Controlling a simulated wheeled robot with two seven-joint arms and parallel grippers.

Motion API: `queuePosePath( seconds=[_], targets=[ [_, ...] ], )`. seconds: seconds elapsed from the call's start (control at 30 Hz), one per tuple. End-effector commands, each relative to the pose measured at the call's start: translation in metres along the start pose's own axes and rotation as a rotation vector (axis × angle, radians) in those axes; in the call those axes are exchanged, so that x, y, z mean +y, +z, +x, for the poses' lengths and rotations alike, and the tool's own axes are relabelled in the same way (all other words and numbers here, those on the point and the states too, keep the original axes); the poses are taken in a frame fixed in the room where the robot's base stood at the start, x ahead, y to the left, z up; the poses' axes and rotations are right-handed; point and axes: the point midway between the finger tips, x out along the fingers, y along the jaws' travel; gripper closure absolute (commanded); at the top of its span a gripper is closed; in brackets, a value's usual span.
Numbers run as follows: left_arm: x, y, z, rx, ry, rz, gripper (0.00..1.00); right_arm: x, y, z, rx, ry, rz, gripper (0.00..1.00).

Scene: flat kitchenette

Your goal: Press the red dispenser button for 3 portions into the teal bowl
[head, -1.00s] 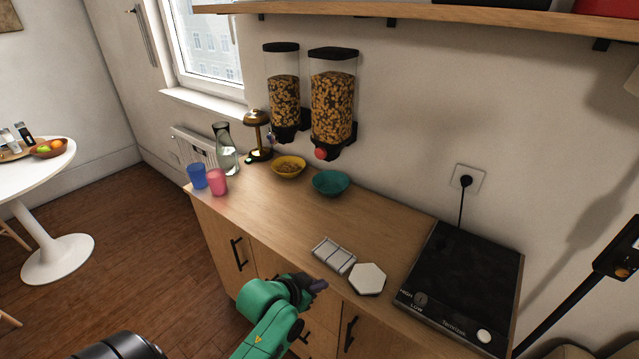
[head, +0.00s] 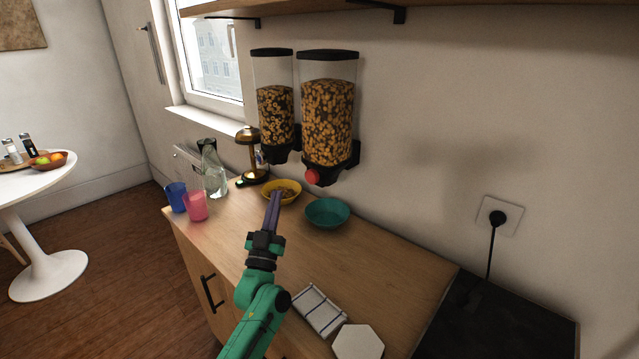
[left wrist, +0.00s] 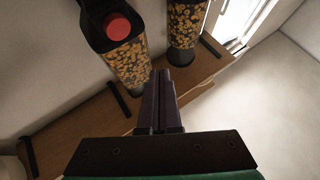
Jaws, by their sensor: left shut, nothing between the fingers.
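The red button (head: 312,177) is on the front of the right dispenser (head: 327,115), which is filled with cereal and fixed to the wall. It also shows in the left wrist view (left wrist: 117,27) at the upper left. The teal bowl (head: 327,212) stands on the counter below that dispenser; its inside looks empty. My left gripper (head: 274,197) is shut and empty. It is over the counter, left of the teal bowl and lower than the button, apart from it. Its fingers also show in the left wrist view (left wrist: 161,84). My right gripper is not in view.
A second dispenser (head: 277,110) hangs to the left, with a yellow bowl (head: 282,190) holding cereal below it. A carafe (head: 213,170), a blue cup (head: 176,197), a pink cup (head: 196,206) and a lamp (head: 249,155) stand left. A wooden shelf (head: 450,8) runs above.

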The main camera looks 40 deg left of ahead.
Motion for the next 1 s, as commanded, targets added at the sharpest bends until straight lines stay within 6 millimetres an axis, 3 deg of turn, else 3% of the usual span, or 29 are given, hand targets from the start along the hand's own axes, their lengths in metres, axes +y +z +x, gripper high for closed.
queuePosePath(
  seconds=[0.13, 0.23, 0.57, 1.0],
  targets=[
    [0.0, -0.001, 0.001, -0.001, 0.002, 0.0, 1.0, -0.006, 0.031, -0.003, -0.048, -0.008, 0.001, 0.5],
    [0.001, 0.0, 0.002, -0.001, 0.002, -0.001, 1.0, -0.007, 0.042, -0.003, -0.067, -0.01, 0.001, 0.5],
    [0.021, 0.021, 0.026, 0.0, 0.003, -0.002, 1.0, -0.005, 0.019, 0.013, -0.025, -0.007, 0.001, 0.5],
    [0.045, 0.044, 0.061, -0.002, 0.003, 0.0, 1.0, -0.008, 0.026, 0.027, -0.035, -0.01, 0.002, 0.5]
  ],
)
